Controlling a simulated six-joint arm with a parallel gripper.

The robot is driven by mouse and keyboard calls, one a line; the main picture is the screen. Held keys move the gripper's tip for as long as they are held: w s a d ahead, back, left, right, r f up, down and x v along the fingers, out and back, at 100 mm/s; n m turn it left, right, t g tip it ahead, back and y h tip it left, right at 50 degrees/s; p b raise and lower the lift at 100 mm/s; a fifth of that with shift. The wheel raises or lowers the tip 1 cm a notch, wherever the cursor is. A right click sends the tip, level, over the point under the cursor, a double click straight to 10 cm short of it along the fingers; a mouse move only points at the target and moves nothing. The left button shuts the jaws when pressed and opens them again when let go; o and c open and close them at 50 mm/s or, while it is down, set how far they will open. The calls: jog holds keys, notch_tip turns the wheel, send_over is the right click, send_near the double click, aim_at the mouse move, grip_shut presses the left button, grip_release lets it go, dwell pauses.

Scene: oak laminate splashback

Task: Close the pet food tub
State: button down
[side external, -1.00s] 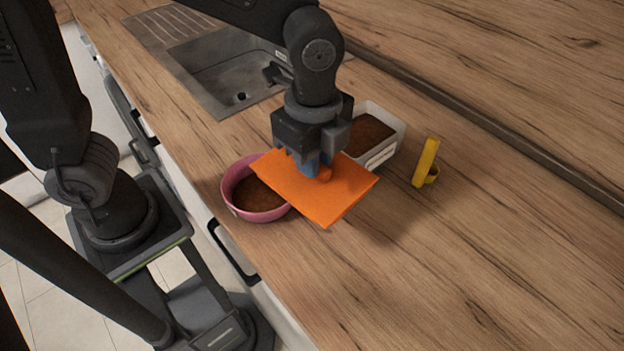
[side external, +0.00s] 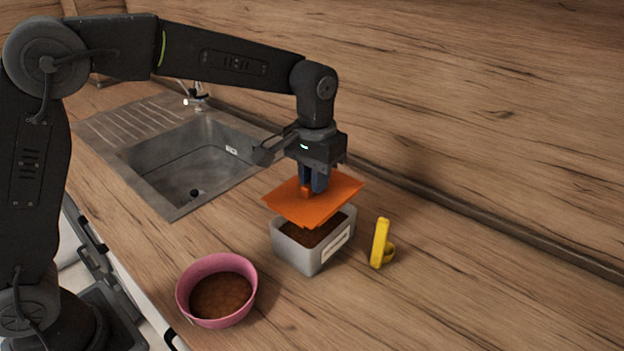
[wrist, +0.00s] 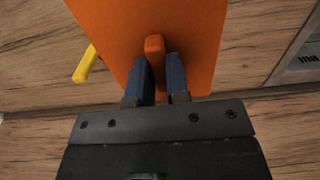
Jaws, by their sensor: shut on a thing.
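The pet food tub (side external: 296,254) is a grey-white rectangular container with a white label and brown food inside. It stands upright on the counter and its top is partly covered from view. The orange lid (side external: 335,188) is a flat panel with a raised handle; it also fills the top of the wrist view (wrist: 195,30). My gripper (side external: 308,190) is shut on the lid's handle (wrist: 154,46). It holds the lid above the tub, slightly tilted, with a gap visible at the front. In the wrist view the tub is hidden behind the lid.
A pink bowl (side external: 183,290) with brown food stands at the front left. A yellow scoop-like object (side external: 380,243) is just right of the tub. The sink (side external: 160,165) is at the left and the wooden splashback rises behind. The counter at right is clear.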

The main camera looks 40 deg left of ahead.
jog(key=shift+f, duration=1.95)
jog(key=shift+f, duration=0.8)
dwell(0.8)
jog(key=c, duration=0.5)
grip_release()
jog(key=shift+c, duration=0.2)
jog(key=shift+r, duration=3.5)
jog(key=shift+c, duration=0.4)
grip_shut()
